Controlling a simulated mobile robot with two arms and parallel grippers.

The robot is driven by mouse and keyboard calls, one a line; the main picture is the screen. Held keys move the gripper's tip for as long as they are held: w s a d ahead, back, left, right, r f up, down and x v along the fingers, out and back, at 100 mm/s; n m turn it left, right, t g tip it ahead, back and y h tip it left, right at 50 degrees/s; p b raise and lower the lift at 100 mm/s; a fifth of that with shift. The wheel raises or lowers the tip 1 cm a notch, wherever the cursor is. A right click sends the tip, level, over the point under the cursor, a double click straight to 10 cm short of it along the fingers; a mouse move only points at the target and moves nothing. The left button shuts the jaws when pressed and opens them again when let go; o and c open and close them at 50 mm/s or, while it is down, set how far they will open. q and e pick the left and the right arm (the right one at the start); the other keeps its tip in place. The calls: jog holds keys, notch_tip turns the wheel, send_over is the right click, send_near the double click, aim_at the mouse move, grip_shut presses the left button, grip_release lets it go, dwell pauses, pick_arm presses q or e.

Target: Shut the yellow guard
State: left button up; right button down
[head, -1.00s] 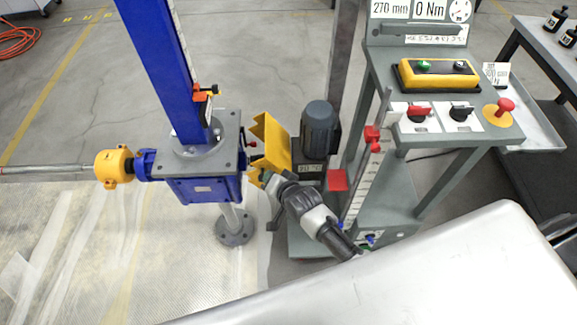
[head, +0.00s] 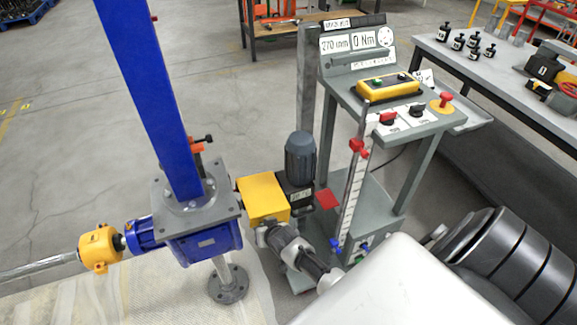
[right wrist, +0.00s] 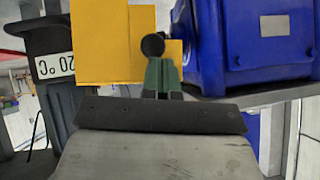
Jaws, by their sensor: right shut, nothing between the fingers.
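The yellow guard (head: 262,196) lies with its top face flat, like a box cover between the blue screw jack (head: 203,240) and the grey motor (head: 300,160). In the right wrist view the guard (right wrist: 103,42) fills the upper left, beside the blue jack housing. My right gripper (head: 263,228) is at the guard's near side. Its green fingers (right wrist: 161,76) are shut and empty, just below a round black knob (right wrist: 153,45) in front of the guard. Whether they touch the knob or guard I cannot tell. My left gripper is not in view.
A control stand (head: 385,95) with a yellow button box (head: 388,85) stands right of the motor. An upright scale with red clamps (head: 357,147) rises close to my right arm. A yellow coupling (head: 100,248) and shaft are left of the jack. Open floor lies behind.

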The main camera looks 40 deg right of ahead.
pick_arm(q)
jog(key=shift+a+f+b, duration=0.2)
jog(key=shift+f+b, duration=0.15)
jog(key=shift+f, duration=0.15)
pick_arm(e)
jog(key=shift+s+a+f, duration=0.1)
jog(key=shift+f, duration=0.6)
jog(key=shift+f, duration=0.1)
